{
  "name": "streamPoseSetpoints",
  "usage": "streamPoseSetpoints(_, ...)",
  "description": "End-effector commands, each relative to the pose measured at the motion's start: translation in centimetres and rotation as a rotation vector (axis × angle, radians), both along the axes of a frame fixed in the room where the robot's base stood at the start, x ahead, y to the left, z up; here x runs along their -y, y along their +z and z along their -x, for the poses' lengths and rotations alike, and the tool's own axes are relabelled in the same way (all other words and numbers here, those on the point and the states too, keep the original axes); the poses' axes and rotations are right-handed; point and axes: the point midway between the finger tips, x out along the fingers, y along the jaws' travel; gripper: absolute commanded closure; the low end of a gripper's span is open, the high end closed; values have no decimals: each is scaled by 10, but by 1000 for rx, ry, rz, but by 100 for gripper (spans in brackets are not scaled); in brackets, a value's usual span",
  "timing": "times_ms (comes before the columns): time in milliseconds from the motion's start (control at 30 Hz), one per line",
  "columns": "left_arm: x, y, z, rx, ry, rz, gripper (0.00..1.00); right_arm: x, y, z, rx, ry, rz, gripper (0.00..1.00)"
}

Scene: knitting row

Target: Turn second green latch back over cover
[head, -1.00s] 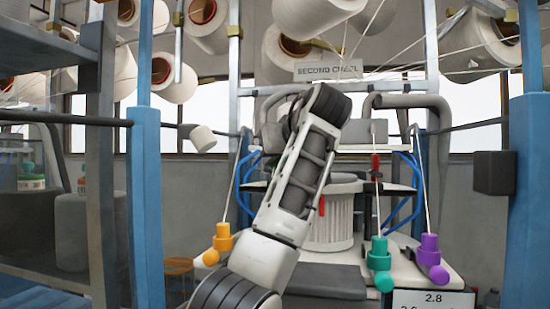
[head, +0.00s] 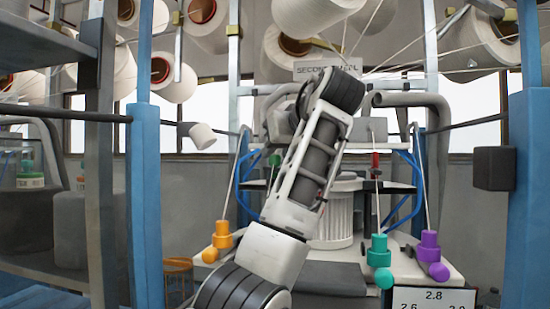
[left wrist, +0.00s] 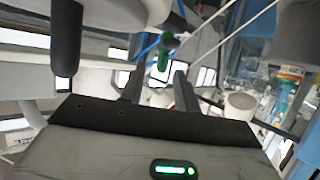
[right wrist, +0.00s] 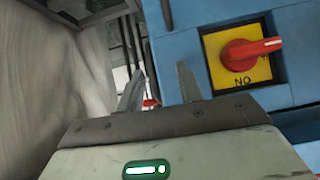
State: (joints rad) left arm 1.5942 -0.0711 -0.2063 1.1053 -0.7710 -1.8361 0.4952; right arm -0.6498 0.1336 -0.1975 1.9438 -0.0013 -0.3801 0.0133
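A small green latch-like piece (head: 275,160) shows just left of my left arm in the head view. In the left wrist view a green piece (left wrist: 163,58) hangs beyond and between the fingertips of my left gripper (left wrist: 161,76). The fingers are apart with nothing between them, and no contact shows. In the head view my left arm crosses in front of the machine and hides its fingers. A white ribbed cylinder (head: 346,225) stands partly behind that arm; I cannot tell which part is the cover. My right gripper (right wrist: 155,80) is open and empty in the right wrist view.
A red knob (right wrist: 248,52) on a yellow plate is right of my right gripper, on a blue post. Orange (head: 222,236), teal (head: 378,248) and purple (head: 429,247) pieces hang on cords. Blue posts stand at both sides. Yarn cones hang above.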

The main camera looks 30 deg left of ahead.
Motion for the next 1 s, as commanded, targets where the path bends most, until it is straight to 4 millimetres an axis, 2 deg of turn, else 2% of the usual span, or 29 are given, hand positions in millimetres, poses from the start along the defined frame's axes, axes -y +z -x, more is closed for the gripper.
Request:
streamPoseSetpoints(100,24,10,17,6,-5,-1,68,-2,-7,-1,1,2,-4,64)
streamPoseSetpoints(300,59,30,45,5,-4,-2,68,-6,-4,-4,18,8,-14,64)
streamPoseSetpoints(500,85,43,65,4,-4,2,68,-7,-8,-4,16,12,-15,64)
streamPoseSetpoints(667,95,49,72,2,-1,0,68,-7,-8,-4,16,14,-15,64)
streamPoseSetpoints(967,96,51,74,3,1,0,68,-7,-6,-4,18,14,-15,64)
streamPoseSetpoints(1000,96,51,74,3,0,0,74,-7,-7,-4,18,14,-15,64)
